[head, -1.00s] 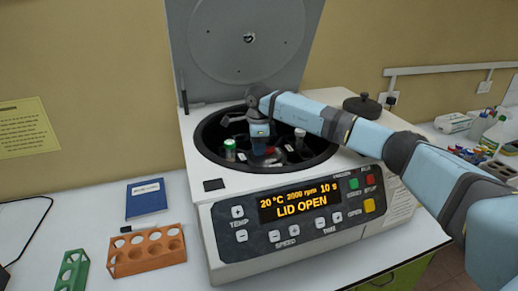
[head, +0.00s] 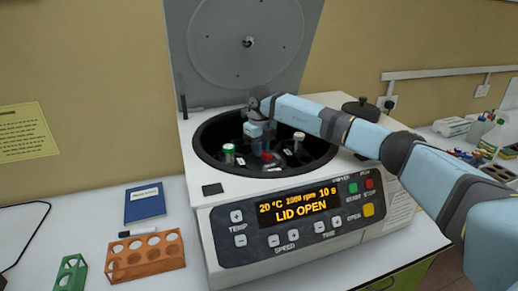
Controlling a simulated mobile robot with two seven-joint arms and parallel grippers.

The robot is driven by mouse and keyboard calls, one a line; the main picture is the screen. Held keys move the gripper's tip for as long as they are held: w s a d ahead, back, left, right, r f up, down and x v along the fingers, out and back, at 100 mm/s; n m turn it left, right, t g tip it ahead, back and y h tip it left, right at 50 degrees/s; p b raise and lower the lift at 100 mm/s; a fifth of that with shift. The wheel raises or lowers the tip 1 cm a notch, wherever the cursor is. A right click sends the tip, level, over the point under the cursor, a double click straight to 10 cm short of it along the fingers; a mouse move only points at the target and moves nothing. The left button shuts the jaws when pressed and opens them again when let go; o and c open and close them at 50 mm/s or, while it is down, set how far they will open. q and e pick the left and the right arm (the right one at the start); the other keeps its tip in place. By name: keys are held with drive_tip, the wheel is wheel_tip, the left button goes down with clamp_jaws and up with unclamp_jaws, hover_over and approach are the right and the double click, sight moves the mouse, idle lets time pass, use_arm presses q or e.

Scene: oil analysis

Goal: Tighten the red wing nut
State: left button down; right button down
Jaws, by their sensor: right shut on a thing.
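The red wing nut (head: 267,156) is at the centre of the rotor inside the open centrifuge (head: 222,254). Only a small part of its red shows, since my right gripper covers most of it. My right gripper (head: 264,149) reaches down into the bowl from the right, pointing downward, and is shut on the wing nut. Its fingertips are small and partly hidden. My left gripper is not in view.
A green-capped tube (head: 228,153) and a white-capped tube (head: 299,139) stand in the rotor around my gripper. The raised lid (head: 244,70) is behind. An orange rack (head: 146,265), a green rack (head: 70,277) and a blue book (head: 145,203) lie left of the centrifuge.

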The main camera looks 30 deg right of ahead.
drive_tip(key=shift+d+r+m, duration=0.1)
drive_tip(key=shift+d+m, duration=0.15)
drive_tip(key=shift+m, duration=0.8)
drive_tip(key=shift+d+m, duration=0.25)
drive_tip(key=shift+m, duration=0.8)
drive_tip(key=c, duration=1.1)
unclamp_jaws()
wheel_tip(320, 180, up, 14)
drive_tip(key=b, duration=0.1)
drive_tip(key=shift+b, duration=0.35)
